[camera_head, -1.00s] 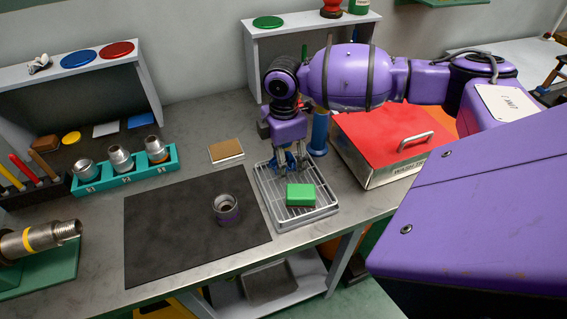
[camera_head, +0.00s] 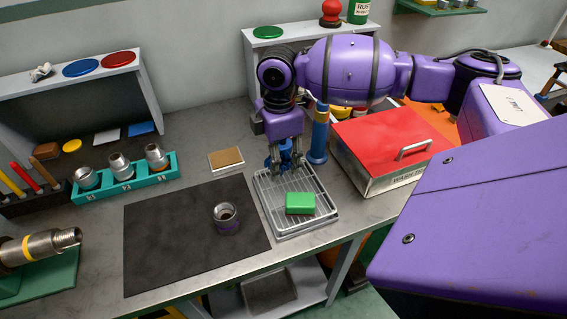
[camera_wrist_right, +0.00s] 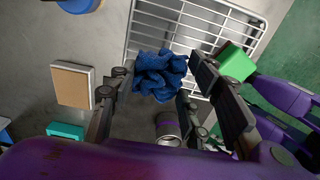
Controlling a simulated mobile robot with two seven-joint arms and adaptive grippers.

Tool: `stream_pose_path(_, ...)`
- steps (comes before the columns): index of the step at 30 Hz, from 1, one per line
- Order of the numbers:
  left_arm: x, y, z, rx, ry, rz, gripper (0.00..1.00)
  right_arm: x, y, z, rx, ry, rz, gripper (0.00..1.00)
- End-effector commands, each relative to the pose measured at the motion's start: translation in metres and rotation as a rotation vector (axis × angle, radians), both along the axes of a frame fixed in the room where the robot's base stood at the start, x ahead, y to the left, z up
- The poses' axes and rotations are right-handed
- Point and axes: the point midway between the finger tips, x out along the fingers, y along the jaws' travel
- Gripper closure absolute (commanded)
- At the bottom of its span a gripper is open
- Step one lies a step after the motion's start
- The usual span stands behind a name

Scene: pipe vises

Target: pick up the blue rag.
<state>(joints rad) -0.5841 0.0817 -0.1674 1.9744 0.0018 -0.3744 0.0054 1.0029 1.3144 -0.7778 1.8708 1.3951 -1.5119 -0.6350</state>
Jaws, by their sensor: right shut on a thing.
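The crumpled dark blue rag (camera_wrist_right: 160,75) lies between the fingers of my right gripper (camera_wrist_right: 165,95) in the right wrist view. In the head view, a part of the rag (camera_head: 272,158) shows beside the fingers of my right gripper (camera_head: 287,166), which points down over the back end of the wire rack. The gripper is shut on the rag. The fingers hide some of the rag, and its height above the rack is hard to tell. My left gripper is not in view.
A green block (camera_head: 300,203) sits on the wire rack (camera_head: 318,226). A blue cylinder (camera_head: 318,140) and a red-lidded box (camera_head: 390,140) stand close to the right. A metal fitting (camera_head: 226,218) stands on the dark mat (camera_head: 165,240). A brown-topped pad (camera_head: 226,158) lies left.

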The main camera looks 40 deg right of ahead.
Motion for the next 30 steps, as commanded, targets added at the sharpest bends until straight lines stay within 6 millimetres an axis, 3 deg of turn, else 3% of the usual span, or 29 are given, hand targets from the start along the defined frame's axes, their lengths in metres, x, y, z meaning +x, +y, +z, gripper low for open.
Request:
stream_pose_path(5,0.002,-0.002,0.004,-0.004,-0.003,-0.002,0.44,-0.014,0.033,0.045,0.001,-0.008,0.007,0.63)
stream_pose_path(9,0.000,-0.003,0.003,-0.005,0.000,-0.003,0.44,-0.030,0.066,0.058,0.003,-0.005,0.007,0.63)
stream_pose_path(15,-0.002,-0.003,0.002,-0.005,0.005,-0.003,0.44,-0.045,0.096,0.073,0.000,-0.004,0.004,0.63)
stream_pose_path(21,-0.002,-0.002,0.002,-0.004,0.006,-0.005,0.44,-0.052,0.109,0.079,0.000,-0.002,0.000,0.63)
stream_pose_path(30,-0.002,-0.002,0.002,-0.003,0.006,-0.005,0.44,-0.052,0.110,0.080,-0.001,-0.003,0.000,0.63)
